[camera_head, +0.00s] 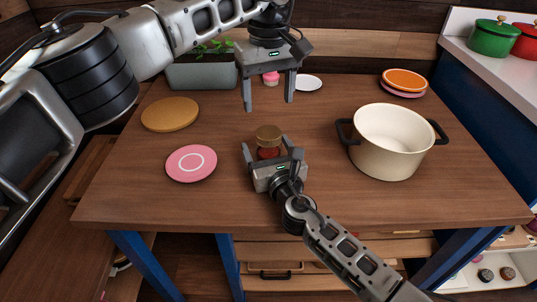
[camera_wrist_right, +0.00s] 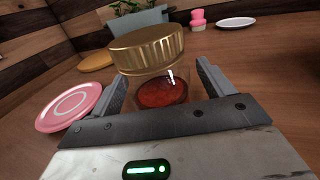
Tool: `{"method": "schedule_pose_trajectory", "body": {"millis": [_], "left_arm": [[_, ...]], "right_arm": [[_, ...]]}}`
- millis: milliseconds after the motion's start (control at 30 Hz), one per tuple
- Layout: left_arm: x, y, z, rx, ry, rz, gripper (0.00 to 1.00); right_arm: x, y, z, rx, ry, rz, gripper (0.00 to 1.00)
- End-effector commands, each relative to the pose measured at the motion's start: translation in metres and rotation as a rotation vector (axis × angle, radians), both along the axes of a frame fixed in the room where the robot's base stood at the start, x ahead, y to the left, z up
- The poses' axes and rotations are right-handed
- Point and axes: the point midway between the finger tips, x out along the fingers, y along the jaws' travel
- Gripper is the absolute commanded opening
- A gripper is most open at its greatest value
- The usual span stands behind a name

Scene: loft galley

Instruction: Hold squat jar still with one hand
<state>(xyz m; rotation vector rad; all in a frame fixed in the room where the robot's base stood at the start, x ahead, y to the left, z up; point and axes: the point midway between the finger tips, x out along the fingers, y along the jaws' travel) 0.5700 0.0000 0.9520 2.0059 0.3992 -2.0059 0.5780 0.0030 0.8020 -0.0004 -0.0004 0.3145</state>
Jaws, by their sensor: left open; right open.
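The squat jar (camera_head: 268,137) stands upright on the wooden table, with a gold lid and red contents. In the right wrist view the jar (camera_wrist_right: 148,52) is close, its red contents showing through the glass. My right gripper (camera_head: 267,145) is open with a finger on either side of the jar; in the right wrist view a gap shows between the jar and the right finger. My left gripper (camera_head: 269,106) is open and empty, raised behind the jar. The jar's lower part is hidden by my right gripper's body.
A pink plate (camera_head: 191,163) and a round tan board (camera_head: 170,114) lie to the left. A cream pot (camera_head: 391,140) with black handles stands to the right. Behind are a grey planter (camera_head: 203,77), a pink cupcake-like item (camera_head: 271,78), a white plate (camera_head: 308,83) and stacked plates (camera_head: 404,80).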

Motion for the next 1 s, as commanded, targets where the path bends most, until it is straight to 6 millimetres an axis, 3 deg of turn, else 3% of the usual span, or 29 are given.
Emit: {"method": "schedule_pose_trajectory", "body": {"millis": [333,367,633,1000], "left_arm": [[-0.0001,-0.0001,0.0,0.0,0.0,0.0,0.68],[-0.0001,-0.0001,0.0,0.0,0.0,0.0,0.68],[-0.0001,-0.0001,0.0,0.0,0.0,-0.003,0.68],[-0.0005,-0.0002,-0.0018,-0.001,0.002,-0.358,0.68]], "right_arm": [[0.004,0.0012,0.0,0.001,0.0,0.0,0.8],[0.0039,0.0012,0.0,0.001,0.0,0.0,0.75],[0.0038,0.001,-0.0001,0.001,0.0,0.0,0.0],[0.0037,0.0009,-0.0004,0.0,0.001,0.0,0.0]]}}
